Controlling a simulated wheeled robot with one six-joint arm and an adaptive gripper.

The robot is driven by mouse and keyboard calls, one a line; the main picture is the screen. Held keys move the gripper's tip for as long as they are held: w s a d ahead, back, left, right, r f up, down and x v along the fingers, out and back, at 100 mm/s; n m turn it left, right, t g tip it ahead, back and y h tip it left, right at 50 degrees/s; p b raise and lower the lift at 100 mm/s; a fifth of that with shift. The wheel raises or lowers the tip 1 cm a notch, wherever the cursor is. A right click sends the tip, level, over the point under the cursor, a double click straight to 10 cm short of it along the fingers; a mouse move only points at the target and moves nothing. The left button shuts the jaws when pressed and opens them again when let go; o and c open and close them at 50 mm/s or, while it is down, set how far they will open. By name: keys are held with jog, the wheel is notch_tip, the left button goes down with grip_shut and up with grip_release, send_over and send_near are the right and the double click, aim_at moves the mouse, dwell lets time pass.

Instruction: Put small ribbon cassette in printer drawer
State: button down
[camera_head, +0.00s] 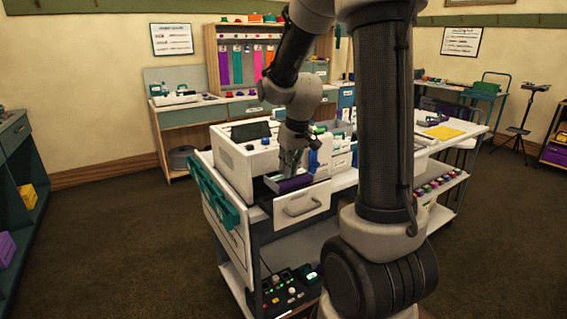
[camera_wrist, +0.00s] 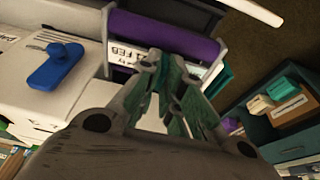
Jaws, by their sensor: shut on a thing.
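The ribbon cassette (camera_head: 292,184) is a dark-framed piece with a purple roll, at the fingertips of my gripper (camera_head: 287,168). In the wrist view, the purple roll of the cassette (camera_wrist: 165,33) and a white label reading "21 FEB" lie at the green finger pads of my gripper (camera_wrist: 170,75). My gripper is shut on the cassette. The printer (camera_head: 240,160) is a white box with a dark screen on the cart. Its drawer (camera_head: 303,203), with a white front and grey handle, is pulled out below the cassette. I cannot tell whether the cassette touches the drawer floor, which is hidden.
A blue lever (camera_wrist: 55,66) sits on a white surface beside the cassette. Teal handles (camera_head: 215,190) hang on the cart's left side. A black control box (camera_head: 288,292) is on the lower shelf. A teal cabinet (camera_wrist: 290,140) stands off to the right in the wrist view.

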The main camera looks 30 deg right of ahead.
aim_at(289, 180)
jog(key=shift+f, duration=2.15)
jog(key=shift+f, duration=0.35)
jog(key=shift+f, duration=0.8)
jog(key=shift+f, duration=0.1)
jog(key=c, duration=1.5)
grip_release()
jog(key=v, duration=1.2)
